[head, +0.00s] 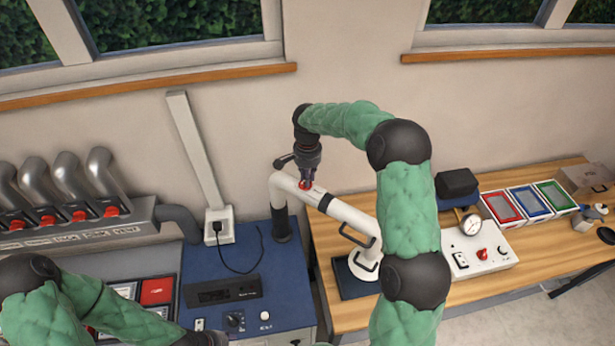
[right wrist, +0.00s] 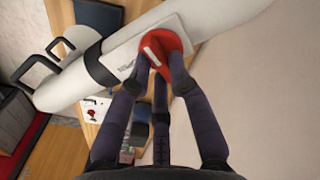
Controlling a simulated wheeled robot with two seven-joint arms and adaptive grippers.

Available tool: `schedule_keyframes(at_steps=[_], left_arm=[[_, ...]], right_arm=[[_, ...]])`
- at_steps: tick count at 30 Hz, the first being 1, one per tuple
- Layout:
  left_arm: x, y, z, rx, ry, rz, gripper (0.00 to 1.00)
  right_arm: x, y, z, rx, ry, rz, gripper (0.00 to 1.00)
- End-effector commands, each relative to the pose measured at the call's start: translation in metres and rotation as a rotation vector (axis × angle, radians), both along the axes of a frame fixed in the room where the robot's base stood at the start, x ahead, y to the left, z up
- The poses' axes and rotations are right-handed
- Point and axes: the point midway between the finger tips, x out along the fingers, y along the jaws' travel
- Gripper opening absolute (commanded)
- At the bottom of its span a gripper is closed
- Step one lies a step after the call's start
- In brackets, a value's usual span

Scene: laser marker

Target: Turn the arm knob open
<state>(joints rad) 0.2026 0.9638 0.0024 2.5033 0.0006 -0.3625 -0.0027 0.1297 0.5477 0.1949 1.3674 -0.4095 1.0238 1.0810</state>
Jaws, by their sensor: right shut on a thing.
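The white arm (head: 344,211) of the laser marker rises from its base on the wooden bench and reaches left. A red knob (head: 305,185) sits on top of the arm near its left end. My right gripper (head: 307,178) comes down on it from above. In the right wrist view the red knob (right wrist: 162,52) shows between the fingertips of my right gripper (right wrist: 158,62), which are shut on it. A white mark runs across the knob. The fingers hide part of the knob. My left arm shows at the lower left of the head view; its gripper cannot be made out.
A blue cabinet (head: 250,290) with a black panel stands left of the wooden bench (head: 465,200). A white control box (head: 478,248) with a red knob and a gauge is at right. Red, blue and green trays (head: 528,203) lie behind it.

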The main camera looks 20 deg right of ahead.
Motion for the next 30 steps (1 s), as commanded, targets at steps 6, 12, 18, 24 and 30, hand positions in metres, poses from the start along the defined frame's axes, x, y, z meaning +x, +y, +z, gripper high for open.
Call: schedule_keyframes(at_steps=[6,12,18,24,30], left_arm=[[0.0,0.0,-0.008,0.0,0.0,0.0,0.4],[0.0,0.0,-0.015,0.0,0.0,0.0,0.4],[0.0,0.0,-0.02,0.0,0.0,0.0,0.4],[0.0,0.0,-0.024,0.0,0.0,0.0,0.4],[0.0,0.0,-0.026,0.0,0.0,0.0,0.4]], right_arm=[[0.002,0.0,-0.001,0.0,-0.002,0.125,0.0],[0.003,0.0,-0.001,0.0,-0.003,0.301,0.0],[0.004,0.001,0.0,0.001,-0.002,0.493,0.0],[0.005,0.001,0.0,0.001,-0.002,0.683,0.0],[0.006,0.002,0.0,0.0,-0.003,0.873,0.0]])
